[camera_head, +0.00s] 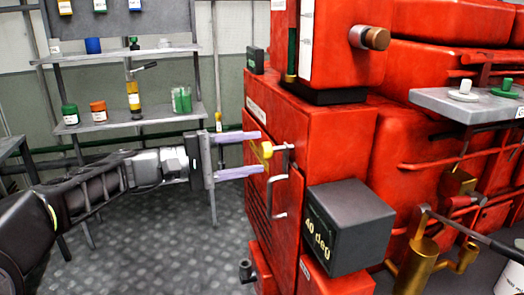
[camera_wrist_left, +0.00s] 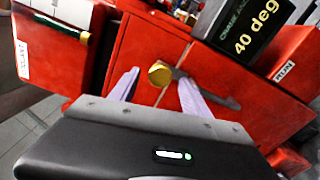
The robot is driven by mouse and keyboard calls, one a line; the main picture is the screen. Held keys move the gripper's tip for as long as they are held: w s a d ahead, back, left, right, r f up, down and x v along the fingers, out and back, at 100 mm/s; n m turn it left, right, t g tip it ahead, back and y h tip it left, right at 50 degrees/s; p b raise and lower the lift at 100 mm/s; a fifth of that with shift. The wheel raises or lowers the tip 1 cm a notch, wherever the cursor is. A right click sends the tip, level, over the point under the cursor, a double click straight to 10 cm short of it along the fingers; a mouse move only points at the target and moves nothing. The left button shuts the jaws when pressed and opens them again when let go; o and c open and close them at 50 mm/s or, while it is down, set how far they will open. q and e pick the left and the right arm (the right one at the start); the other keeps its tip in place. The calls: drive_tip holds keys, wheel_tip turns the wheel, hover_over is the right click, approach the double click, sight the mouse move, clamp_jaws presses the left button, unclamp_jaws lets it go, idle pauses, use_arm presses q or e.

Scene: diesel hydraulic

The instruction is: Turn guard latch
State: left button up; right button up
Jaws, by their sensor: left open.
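The guard latch (camera_head: 266,150) has a yellow round knob and a grey bar, on the front of the red machine (camera_head: 335,135). In the left wrist view the latch's yellow knob (camera_wrist_left: 160,74) sits between my finger tips, with its dark bar reaching to the lower right. My left gripper (camera_head: 250,155) is open, its two pale purple fingers above and below the knob in the head view. Whether a finger touches the latch I cannot tell. My right gripper is not in view.
A dark box marked "40 deg" (camera_head: 350,225) juts from the machine right of the latch. A grey handle (camera_head: 279,195) is just below the latch. A shelf with bottles (camera_head: 135,120) stands behind my left arm. The patterned floor at left is clear.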

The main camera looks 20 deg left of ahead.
use_arm(q)
drive_tip(key=v, duration=0.4)
drive_tip(key=shift+s, duration=0.1)
